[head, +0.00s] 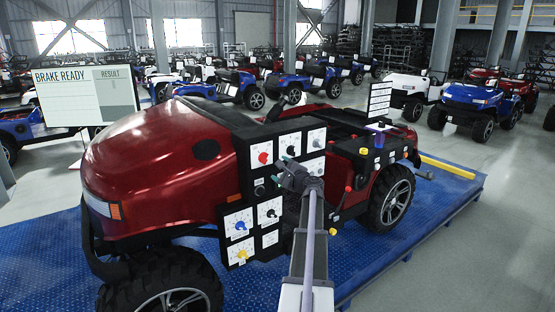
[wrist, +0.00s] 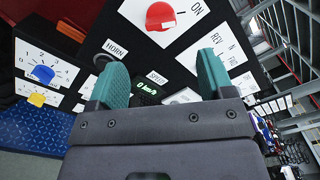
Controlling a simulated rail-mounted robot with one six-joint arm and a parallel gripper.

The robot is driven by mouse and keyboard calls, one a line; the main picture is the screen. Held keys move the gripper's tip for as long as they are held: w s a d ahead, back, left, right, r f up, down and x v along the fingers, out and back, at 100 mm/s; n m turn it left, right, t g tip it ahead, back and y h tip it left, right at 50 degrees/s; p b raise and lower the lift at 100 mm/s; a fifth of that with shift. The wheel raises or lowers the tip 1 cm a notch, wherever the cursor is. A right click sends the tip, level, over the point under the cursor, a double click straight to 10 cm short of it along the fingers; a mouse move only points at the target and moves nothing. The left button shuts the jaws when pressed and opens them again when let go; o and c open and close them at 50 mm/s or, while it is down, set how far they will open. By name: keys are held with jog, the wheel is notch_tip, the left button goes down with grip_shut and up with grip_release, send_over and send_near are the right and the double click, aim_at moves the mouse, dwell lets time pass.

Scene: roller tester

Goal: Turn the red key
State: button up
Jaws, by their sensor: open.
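The red key (head: 263,158) is a rounded red knob on a white plate, on the black control panel fixed to the side of the red vehicle (head: 160,150). It also shows at the top of the wrist view (wrist: 160,16), with "ON" printed to its right. My gripper (head: 283,166) is in front of the panel, to the right of the key in the head view. In the wrist view its two teal fingers (wrist: 160,74) are spread apart with nothing between them. The key lies above the fingertips there and is apart from them.
A "HORN" button (wrist: 103,61) and a "SPEED" display (wrist: 147,88) reading 0 km/h are near the fingers. Blue (wrist: 43,74) and yellow (wrist: 37,100) knobs are on the left. A screen (head: 85,96) reads "BRAKE READY". The vehicle stands on a blue platform (head: 425,215).

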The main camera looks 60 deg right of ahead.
aim_at(267, 160)
jog(key=x, duration=1)
jog(key=shift+w+d+f, duration=0.15)
jog(key=shift+w+d, duration=0.15)
jog(key=shift+d, duration=0.05)
jog(key=shift+a, duration=0.1)
jog(key=shift+c, duration=0.2)
jog(key=c, duration=0.9)
